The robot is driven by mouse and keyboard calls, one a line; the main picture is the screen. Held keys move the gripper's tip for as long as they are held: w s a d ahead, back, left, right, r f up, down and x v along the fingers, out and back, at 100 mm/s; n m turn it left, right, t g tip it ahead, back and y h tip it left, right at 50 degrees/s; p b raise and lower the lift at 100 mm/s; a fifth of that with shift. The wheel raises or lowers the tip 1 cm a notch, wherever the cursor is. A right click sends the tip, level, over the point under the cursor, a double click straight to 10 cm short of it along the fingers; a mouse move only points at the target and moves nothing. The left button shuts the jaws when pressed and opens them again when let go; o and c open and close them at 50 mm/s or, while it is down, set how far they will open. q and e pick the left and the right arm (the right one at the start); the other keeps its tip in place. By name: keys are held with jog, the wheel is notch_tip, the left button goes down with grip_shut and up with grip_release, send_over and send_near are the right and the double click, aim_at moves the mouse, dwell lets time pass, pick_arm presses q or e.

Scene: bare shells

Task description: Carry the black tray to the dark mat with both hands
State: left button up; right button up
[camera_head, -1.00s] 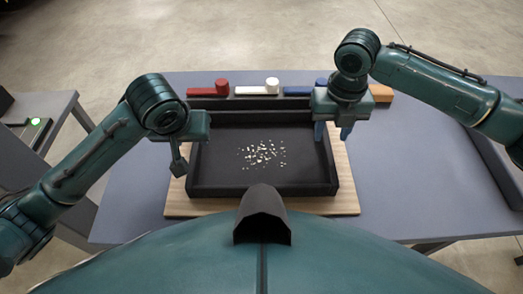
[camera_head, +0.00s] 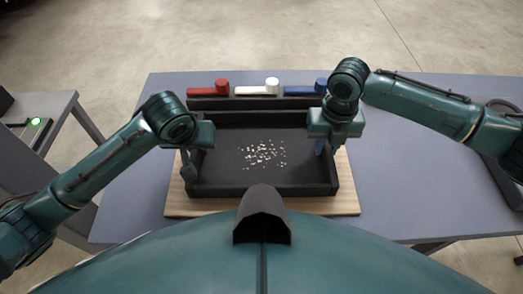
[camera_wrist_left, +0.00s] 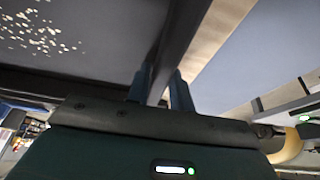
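The black tray (camera_head: 262,190) rests level on a pale wooden board (camera_head: 345,190) on the blue-grey table, with small pale bits (camera_head: 262,155) scattered over its floor. My left gripper (camera_head: 188,165) is at the tray's left wall. In the left wrist view its two fingers (camera_wrist_left: 160,88) lie on either side of the tray wall (camera_wrist_left: 178,40), close against it. My right gripper (camera_head: 328,148) is down at the right wall, its fingers around the rim; whether they press on it is unclear. I cannot make out the dark mat with certainty.
Behind the tray lie a dark strip (camera_head: 258,103) and red (camera_head: 208,88), white (camera_head: 257,88) and blue (camera_head: 305,89) handled blocks. A side table with a green light (camera_head: 36,121) stands left. The table right of the board is clear, with a dark object at its right end.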

pick_arm(q)
grip_shut()
pick_arm(e)
grip_shut()
pick_arm(q)
jog(key=shift+r, duration=0.15)
pick_arm(e)
jog(key=shift+r, duration=0.15)
dwell(0.4)
